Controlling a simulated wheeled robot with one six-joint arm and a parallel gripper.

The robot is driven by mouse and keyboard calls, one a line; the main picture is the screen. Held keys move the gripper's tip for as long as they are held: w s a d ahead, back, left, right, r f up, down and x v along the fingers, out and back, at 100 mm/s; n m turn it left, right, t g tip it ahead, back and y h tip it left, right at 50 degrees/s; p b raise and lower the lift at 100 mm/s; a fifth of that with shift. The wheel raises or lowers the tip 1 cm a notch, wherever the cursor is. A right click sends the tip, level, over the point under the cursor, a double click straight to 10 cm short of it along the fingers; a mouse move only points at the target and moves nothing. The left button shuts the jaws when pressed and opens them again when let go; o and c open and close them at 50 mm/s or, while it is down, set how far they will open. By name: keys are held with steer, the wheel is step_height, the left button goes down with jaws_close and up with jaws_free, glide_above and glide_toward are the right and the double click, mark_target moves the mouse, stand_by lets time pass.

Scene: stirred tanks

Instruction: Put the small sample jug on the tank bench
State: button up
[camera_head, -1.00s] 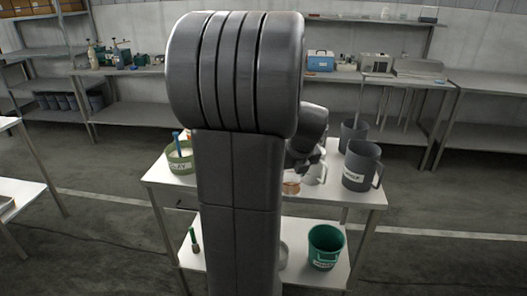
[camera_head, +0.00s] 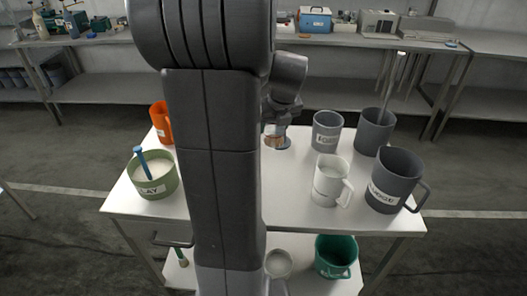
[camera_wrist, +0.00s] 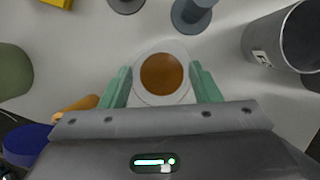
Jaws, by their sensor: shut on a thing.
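My gripper (camera_wrist: 162,90) is shut on a small pale vessel (camera_wrist: 163,75) with amber contents, its green fingers on both sides of the round rim. This looks like the small sample jug, though no label shows. In the head view the vessel (camera_head: 277,140) is upright below my gripper (camera_head: 276,125), over the far part of a white-topped bench (camera_head: 290,220). I cannot tell whether its base touches the top. My arm hides the middle left of this bench.
A green bowl (camera_head: 155,178) with a blue stirrer and an orange jug (camera_head: 160,122) stand left. A white jug (camera_head: 328,182) and grey jugs (camera_head: 395,172), (camera_head: 326,132), (camera_head: 374,132) stand right. A green bucket (camera_head: 336,262) is on the lower shelf. Bare top lies front centre.

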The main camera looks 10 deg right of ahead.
mark_target(278, 137)
step_height(278, 137, down, 9)
steer(key=shift+s+f+b, duration=0.1)
steer(key=shift+b, duration=0.25)
steer(key=shift+f, duration=0.1)
steer(key=o, duration=1)
steer(key=shift+s+r, duration=0.1)
steer(key=shift+r, duration=0.5)
steer(key=p+v, duration=0.1)
steer(key=v, duration=1)
